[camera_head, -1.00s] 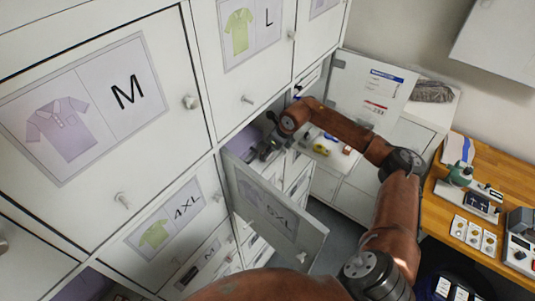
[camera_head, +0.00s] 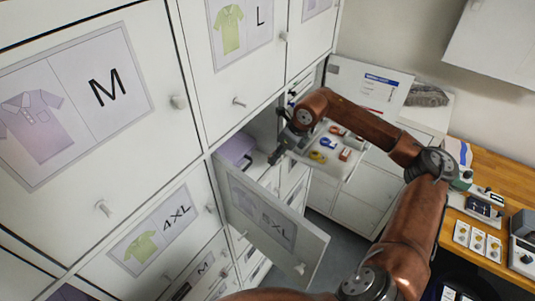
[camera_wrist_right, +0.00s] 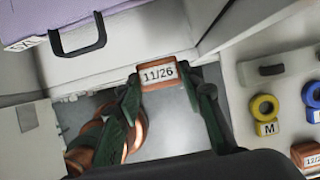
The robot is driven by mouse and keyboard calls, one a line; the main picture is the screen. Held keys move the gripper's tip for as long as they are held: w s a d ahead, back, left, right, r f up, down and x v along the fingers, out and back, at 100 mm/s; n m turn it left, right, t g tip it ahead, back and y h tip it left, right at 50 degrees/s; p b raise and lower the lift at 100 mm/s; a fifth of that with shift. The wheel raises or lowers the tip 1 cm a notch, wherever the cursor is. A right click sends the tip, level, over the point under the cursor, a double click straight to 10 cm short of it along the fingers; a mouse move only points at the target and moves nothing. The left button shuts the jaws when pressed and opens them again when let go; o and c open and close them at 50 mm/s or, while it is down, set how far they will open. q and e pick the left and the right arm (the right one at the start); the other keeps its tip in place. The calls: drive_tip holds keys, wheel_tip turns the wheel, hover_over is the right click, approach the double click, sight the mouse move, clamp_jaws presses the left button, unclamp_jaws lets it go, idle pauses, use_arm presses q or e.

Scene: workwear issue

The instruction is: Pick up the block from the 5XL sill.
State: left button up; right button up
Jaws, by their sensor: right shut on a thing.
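The block (camera_wrist_right: 158,75) is orange with a white label reading 11/26. It sits between the fingertips of my right gripper (camera_wrist_right: 167,88) in the right wrist view, and the gripper is shut on it. In the head view my right gripper (camera_head: 275,157) is at the mouth of the open 5XL compartment, above its swung-out door (camera_head: 262,215); the block cannot be made out there. The white 5XL sill (camera_wrist_right: 120,65) runs just behind the block in the wrist view. Whether the block still touches it is unclear. My left gripper is not in view.
A purple bin (camera_head: 237,147) with a black handle sits inside the compartment; it also shows in the wrist view (camera_wrist_right: 75,22). A white shelf (camera_head: 345,168) with coloured tags and blocks is right of my gripper. A wooden bench (camera_head: 500,170) stands far right.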

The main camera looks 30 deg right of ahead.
drive_tip(key=s+d+p, duration=0.2)
drive_tip(key=s+d, duration=0.3)
drive_tip(key=s, duration=0.7)
drive_tip(key=shift+s, duration=0.3)
